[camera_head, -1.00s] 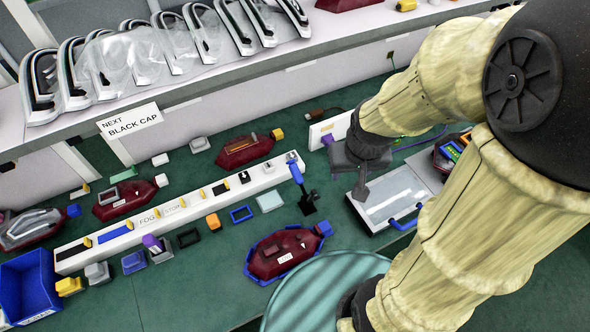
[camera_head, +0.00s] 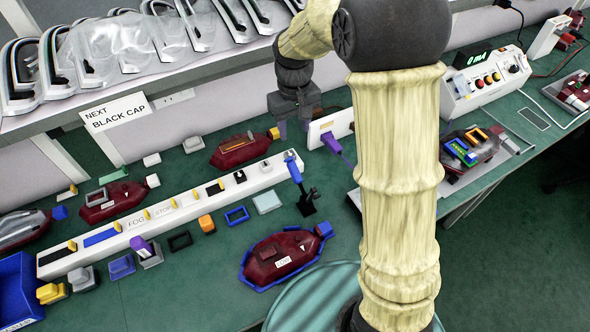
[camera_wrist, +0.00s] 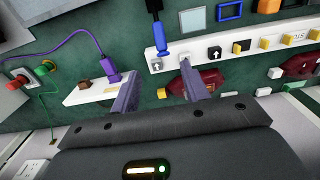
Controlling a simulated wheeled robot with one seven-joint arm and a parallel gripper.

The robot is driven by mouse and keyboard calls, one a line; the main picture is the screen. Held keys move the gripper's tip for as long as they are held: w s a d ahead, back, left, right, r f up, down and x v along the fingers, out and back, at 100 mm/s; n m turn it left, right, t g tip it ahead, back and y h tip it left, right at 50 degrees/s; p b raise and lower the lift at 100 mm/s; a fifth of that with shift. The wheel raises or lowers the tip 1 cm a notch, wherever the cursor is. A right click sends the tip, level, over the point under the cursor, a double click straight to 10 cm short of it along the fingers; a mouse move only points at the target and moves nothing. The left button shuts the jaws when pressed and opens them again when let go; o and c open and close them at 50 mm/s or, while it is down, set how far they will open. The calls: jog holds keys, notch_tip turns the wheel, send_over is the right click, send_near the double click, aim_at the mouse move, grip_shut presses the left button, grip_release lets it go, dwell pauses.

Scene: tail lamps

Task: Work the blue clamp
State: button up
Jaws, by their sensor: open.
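The blue clamp (camera_head: 294,169) stands at the right end of the long white strip. Its blue handle is upright and its black base (camera_head: 308,203) rests on the green bench. In the wrist view the blue clamp (camera_wrist: 159,38) is at the top middle, beyond my fingers, with its handle tip near the strip. My gripper (camera_head: 295,126) is open and empty, behind and above the clamp in the head view. Both fingers show apart in the wrist view (camera_wrist: 160,88), and neither touches the clamp.
The white strip (camera_head: 130,232) carries several small parts. A dark red lamp (camera_head: 283,258) lies in front of the clamp and another (camera_head: 240,150) behind the strip. A white block with a purple plug (camera_head: 334,145) is right of the clamp. A shelf edge (camera_head: 215,60) runs behind.

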aim_at(294, 169)
jog(key=shift+f, duration=0.1)
notch_tip(294, 169, down, 17)
jog(key=shift+f, duration=0.1)
dwell(0.6)
grip_shut()
